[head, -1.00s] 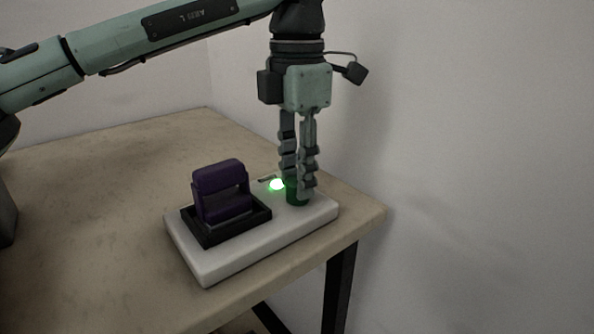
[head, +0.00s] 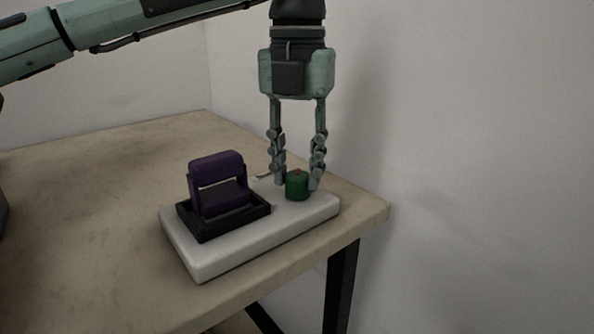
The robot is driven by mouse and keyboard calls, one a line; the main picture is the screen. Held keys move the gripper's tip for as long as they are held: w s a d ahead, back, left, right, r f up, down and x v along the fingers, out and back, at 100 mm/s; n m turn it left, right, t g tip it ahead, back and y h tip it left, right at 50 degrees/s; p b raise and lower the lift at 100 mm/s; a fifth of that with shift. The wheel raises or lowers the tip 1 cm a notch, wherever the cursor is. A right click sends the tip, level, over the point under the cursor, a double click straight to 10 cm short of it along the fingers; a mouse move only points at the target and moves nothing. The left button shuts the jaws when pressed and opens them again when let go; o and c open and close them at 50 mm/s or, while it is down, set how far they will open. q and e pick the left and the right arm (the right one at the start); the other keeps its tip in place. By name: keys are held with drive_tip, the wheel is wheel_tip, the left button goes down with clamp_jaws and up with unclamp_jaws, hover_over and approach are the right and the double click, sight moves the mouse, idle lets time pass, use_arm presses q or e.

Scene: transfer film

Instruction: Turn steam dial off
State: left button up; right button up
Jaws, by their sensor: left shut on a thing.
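The green steam dial (head: 297,187), a short round knob with a small red mark on top, stands on the right part of a white base plate (head: 200,262). My left gripper (head: 297,186) points straight down over it. Its fingers stand on either side of the dial, shut on it, with the dial's front and top showing between them. The spot just left of the dial is partly behind the left finger, and no green glow shows there. My right gripper is not in view.
A purple handle (head: 217,160) in a black frame (head: 205,232) stands on the left part of the plate. The plate sits near the right corner of a beige table (head: 90,220). Pale walls rise behind and to the right. The table's left side is largely clear.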

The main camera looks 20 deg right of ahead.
sight(298, 175)
use_arm(q)
drive_tip(key=n+b, duration=0.1)
drive_tip(key=n, duration=0.3)
drive_tip(key=shift+n, duration=0.3)
drive_tip(key=shift+d+n+b, duration=0.1)
drive_tip(key=shift+n+b, duration=0.7)
drive_tip(key=shift+n, duration=1.3)
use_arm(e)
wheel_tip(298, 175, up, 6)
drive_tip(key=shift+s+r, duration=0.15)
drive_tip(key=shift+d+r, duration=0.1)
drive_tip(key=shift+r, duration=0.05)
use_arm(q)
drive_tip(key=o, duration=1.1)
drive_tip(key=shift+o, duration=0.2)
drive_tip(key=shift+r, duration=0.15)
wheel_tip(298, 175, up, 12)
